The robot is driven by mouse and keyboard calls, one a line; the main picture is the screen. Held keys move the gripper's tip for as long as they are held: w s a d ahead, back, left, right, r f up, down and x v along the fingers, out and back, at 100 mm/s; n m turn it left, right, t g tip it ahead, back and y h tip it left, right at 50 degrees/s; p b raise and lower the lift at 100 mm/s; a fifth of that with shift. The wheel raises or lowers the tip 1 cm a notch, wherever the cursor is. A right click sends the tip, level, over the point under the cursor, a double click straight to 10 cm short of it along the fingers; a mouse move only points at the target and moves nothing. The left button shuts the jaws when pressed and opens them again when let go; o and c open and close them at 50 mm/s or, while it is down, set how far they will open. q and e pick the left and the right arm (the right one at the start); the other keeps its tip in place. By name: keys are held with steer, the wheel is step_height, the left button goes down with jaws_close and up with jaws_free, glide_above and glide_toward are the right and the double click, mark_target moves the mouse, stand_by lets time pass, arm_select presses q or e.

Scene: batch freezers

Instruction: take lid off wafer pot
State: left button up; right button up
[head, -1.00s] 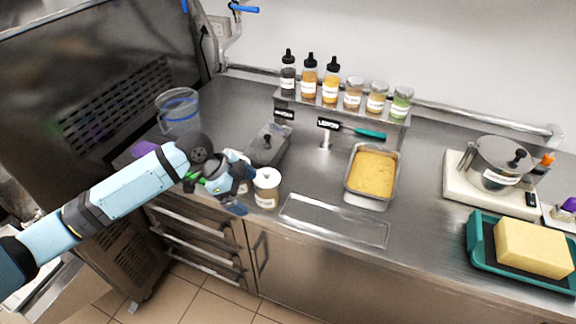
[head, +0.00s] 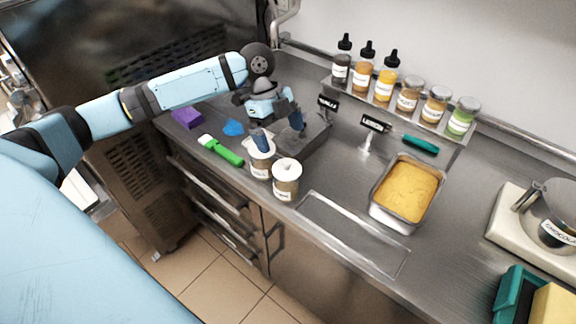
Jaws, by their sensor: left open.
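Two small labelled pots stand side by side near the counter's front edge; I cannot read which is the wafer pot. The right pot (head: 286,186) has a white lid (head: 287,168) with a small knob, seated on top. The left pot (head: 261,170) is partly covered by a finger of my left gripper, so its top is hard to make out. My left gripper (head: 278,131) is open, fingers pointing down, over and just behind the left pot. One finger shows by that pot, the other by the dark grey box (head: 312,142). My right gripper is out of view.
A green-and-white tool (head: 226,153), a blue item (head: 233,128) and a purple block (head: 187,118) lie left of the pots. A yellow-filled pan (head: 408,188) stands right. Bottles and jars line the rear shelf. A flat recessed plate (head: 350,232) lies in front.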

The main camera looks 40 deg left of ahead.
mark_target(287, 162)
arm_select(q)
steer(key=x, duration=0.2)
steer(key=shift+d+f, duration=0.15)
steer(key=shift+f, duration=0.2)
steer(key=shift+s+a+p+x, duration=0.15)
steer(key=shift+p+x, duration=0.15)
steer(key=shift+x, duration=1)
steer(key=shift+s+a+p+x, duration=0.1)
steer(key=shift+p+x, duration=0.15)
steer(key=shift+x, duration=1.1)
steer(key=shift+f, duration=0.1)
steer(key=c, duration=0.9)
